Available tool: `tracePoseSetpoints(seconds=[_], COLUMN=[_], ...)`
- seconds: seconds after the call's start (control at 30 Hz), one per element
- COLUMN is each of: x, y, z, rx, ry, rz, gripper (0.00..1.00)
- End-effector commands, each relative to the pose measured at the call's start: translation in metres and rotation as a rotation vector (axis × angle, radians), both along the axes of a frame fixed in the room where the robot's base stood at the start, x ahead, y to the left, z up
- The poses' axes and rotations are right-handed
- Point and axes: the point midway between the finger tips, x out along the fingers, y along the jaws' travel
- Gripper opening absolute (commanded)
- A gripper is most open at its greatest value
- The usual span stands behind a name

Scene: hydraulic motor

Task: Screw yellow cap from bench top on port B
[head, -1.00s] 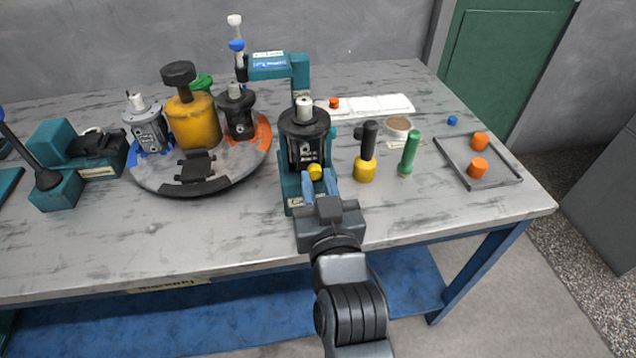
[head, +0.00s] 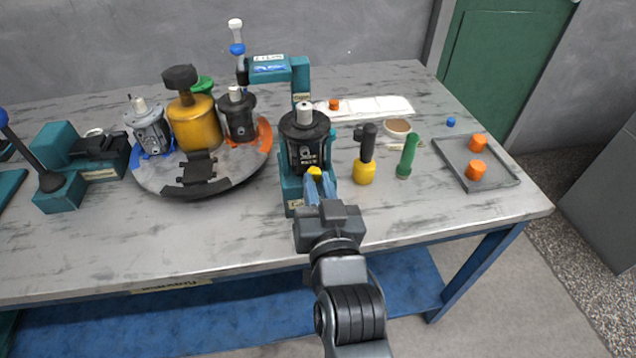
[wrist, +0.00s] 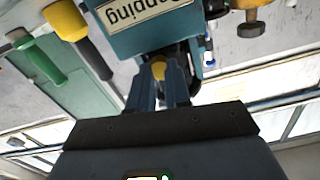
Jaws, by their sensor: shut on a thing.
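The yellow cap (head: 314,172) is between the blue fingertips of my gripper (head: 315,178), which is shut on it. The cap is at the front of the black motor (head: 304,142), which stands upright in a teal stand (head: 291,190). In the wrist view the cap (wrist: 158,69) shows at the fingertips, close to the teal stand with its label (wrist: 140,15). I cannot tell whether the cap touches a port. The port itself is hidden, and no port letter can be read.
A yellow-based tool with a black handle (head: 365,165) and a green-handled tool (head: 407,158) stand right of the motor. A tray (head: 505,180) with orange caps (head: 477,170) lies farther right. A round turntable (head: 145,178) carrying motors is at left. The front bench strip is clear.

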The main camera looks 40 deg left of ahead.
Motion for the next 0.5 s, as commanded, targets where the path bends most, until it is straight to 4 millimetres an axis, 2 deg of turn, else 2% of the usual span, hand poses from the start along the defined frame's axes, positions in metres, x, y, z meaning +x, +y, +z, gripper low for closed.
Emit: tracePoseSetpoints(seconds=[0.13, 0.17, 0.3, 0.5], x=[0.0001, 0.0001, 0.0001, 0.0001], y=[0.0001, 0.0001, 0.0001, 0.0], z=[0.0, 0.0001, 0.0001, 0.0], rx=[0.0, 0.0, 0.0, -0.001], ry=[-0.001, -0.001, -0.001, -0.002], rz=[0.0, 0.0, 0.0, 0.0], gripper=[0.0, 0.2, 0.34, 0.36])
